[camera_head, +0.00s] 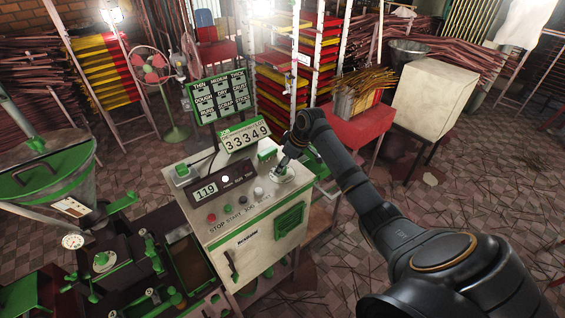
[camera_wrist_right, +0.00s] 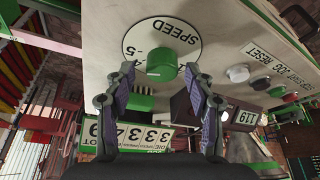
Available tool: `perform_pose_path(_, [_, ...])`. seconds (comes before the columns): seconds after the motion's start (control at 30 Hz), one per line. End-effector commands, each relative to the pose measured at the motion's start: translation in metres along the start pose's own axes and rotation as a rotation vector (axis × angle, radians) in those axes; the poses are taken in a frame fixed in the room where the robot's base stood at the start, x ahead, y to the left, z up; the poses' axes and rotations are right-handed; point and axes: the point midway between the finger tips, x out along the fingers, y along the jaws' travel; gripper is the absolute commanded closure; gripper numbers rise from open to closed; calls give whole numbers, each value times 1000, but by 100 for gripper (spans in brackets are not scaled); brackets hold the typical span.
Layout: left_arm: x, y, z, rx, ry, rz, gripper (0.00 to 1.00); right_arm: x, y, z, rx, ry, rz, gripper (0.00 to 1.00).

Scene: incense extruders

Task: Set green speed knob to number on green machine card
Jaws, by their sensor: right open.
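The green speed knob (camera_wrist_right: 162,66) sits on a round white dial (camera_wrist_right: 162,36) marked SPEED, seen upside down in the right wrist view; the digits 4 and 5 show beside the knob. My right gripper (camera_wrist_right: 160,73) is open, its two fingertips on either side of the knob. I cannot tell whether they touch it. In the head view my right gripper (camera_head: 283,162) is over the dial at the right of the cream control cabinet (camera_head: 235,225). A green-edged card (camera_head: 245,134) behind the panel reads 33349; its small labels are hard to read. My left gripper is not in view.
A display (camera_head: 210,188) reads 119, with several buttons (camera_head: 232,213) in front of it. A green-framed chart (camera_head: 219,97) headed THIN, MEDIUM, THICK stands behind. Green-trimmed machinery (camera_head: 100,260) is at left; a red table (camera_head: 360,133) with incense bundles is behind right.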

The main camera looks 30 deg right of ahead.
Motion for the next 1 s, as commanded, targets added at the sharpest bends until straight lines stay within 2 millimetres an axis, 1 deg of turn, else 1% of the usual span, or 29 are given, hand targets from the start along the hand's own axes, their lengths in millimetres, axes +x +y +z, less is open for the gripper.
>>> perform_pose_path(0.13, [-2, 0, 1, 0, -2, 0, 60, 7, 0, 0, -1, -2, 0, 45])
perform_pose_path(0.33, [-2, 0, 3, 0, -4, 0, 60, 8, 0, 1, -1, -1, 1, 45])
perform_pose_path(0.37, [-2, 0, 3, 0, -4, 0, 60, 8, 0, 1, -1, -1, 1, 48])
perform_pose_path(0.73, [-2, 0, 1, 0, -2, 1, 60, 7, 0, 1, -1, -2, 1, 98])
perform_pose_path(0.77, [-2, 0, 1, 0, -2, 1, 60, 7, 0, 1, -1, -2, 1, 100])
perform_pose_path(1.0, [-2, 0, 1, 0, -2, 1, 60, 6, 1, 1, -23, -3, -8, 100])
